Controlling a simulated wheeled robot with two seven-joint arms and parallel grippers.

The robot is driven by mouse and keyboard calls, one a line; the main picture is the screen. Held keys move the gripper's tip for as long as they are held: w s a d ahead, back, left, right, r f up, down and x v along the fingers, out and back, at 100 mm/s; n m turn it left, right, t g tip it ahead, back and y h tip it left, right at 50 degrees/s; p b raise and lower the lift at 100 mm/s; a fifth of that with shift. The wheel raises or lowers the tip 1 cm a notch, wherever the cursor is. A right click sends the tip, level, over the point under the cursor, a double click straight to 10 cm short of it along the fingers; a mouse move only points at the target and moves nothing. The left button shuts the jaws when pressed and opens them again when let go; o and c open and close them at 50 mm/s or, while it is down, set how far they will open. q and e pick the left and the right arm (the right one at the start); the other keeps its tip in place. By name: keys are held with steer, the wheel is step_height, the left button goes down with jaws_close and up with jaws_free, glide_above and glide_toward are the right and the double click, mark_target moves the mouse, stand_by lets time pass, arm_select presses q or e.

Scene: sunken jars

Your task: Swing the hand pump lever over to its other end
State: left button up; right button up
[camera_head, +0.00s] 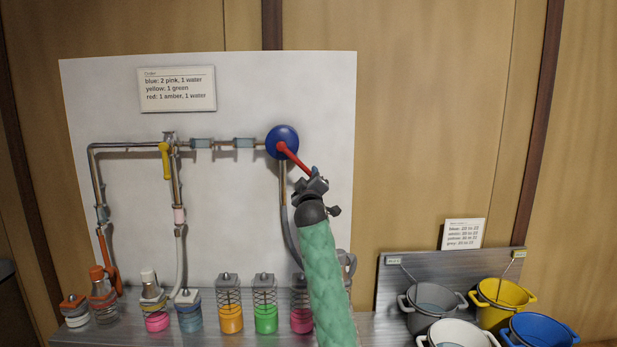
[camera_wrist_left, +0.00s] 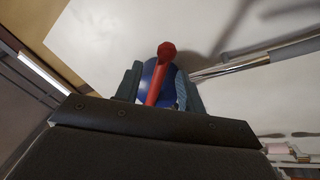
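The hand pump is a round blue disc (camera_head: 282,136) on the white board, with a red lever (camera_head: 296,159) slanting down and right from its middle. My left gripper (camera_head: 314,181) is at the lever's lower right end. In the left wrist view the red lever (camera_wrist_left: 160,72) lies between my two fingers (camera_wrist_left: 160,88), with the blue disc (camera_wrist_left: 148,75) behind it. The fingers stand apart, and blue shows on both sides of the lever, so they look open around it. Whether one finger touches it I cannot tell. My right gripper is not in view.
Pipes with a yellow valve handle (camera_head: 165,160) run along the board (camera_head: 230,230). Several jars, such as the green one (camera_head: 265,318), stand below. Buckets, including a yellow one (camera_head: 502,300), stand at the lower right. A grey hose hangs below the pump, partly behind my arm.

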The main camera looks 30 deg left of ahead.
arm_select(q)
steer(key=shift+v, duration=1.2)
steer(key=shift+s+d+f+b, duration=0.15)
steer(key=shift+s+d+b, duration=0.2)
steer(key=shift+s, duration=0.15)
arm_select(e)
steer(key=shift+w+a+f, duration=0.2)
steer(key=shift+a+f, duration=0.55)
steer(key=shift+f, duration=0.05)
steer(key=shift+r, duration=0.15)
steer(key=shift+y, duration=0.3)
